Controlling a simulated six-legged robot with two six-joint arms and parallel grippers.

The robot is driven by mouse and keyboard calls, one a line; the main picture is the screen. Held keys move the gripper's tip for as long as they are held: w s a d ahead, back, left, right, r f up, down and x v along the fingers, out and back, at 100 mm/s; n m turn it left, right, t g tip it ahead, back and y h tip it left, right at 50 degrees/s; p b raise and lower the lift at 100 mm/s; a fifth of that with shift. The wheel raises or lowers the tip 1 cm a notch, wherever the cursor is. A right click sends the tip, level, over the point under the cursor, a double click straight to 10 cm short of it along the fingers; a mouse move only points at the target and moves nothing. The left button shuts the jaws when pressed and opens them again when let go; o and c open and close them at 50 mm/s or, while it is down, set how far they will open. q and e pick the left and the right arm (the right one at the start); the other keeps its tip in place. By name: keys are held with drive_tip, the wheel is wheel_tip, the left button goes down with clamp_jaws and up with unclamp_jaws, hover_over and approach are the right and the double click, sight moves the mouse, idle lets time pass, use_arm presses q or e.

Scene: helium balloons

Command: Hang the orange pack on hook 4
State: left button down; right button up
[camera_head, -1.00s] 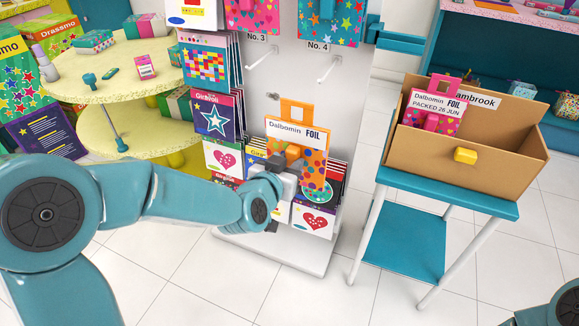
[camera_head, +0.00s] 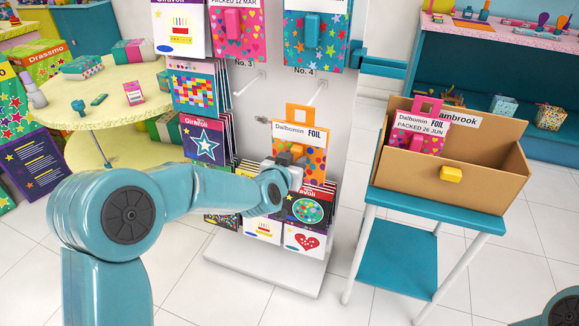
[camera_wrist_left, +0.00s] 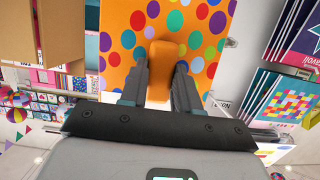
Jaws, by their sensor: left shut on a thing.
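The orange pack (camera_head: 315,158) has coloured dots, a Dalbomin FOIL label and an orange hanger loop at its top. My left gripper (camera_head: 291,166) is shut on the orange block on the pack's front and holds it upright before the rack. In the left wrist view the two fingers (camera_wrist_left: 162,78) grip the block (camera_wrist_left: 166,60) from both sides. Hook 4 (camera_head: 316,93) is a bare white prong under the No. 4 label, above and slightly right of the pack's loop. The loop is apart from the hook. My right gripper is out of view.
A pink pack (camera_head: 230,30) and a teal pack (camera_head: 313,35) hang above the hooks. Card stacks (camera_head: 205,140) fill the rack's left side and bottom. A cardboard box (camera_head: 480,165) with a pink pack stands on a teal stand at right. A yellow round table (camera_head: 110,112) is at left.

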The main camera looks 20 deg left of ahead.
use_arm(q)
drive_tip(key=shift+w, duration=0.6)
drive_tip(key=shift+w, duration=0.1)
drive_tip(key=shift+w, duration=0.5)
drive_tip(key=shift+s, duration=0.2)
drive_tip(key=shift+w, duration=0.1)
drive_tip(key=shift+w+p, duration=0.6)
drive_tip(key=shift+w, duration=0.45)
drive_tip(key=shift+w+d, duration=0.1)
drive_tip(key=shift+w, duration=0.15)
drive_tip(key=shift+w+p, duration=0.35)
drive_tip(key=shift+w, duration=0.3)
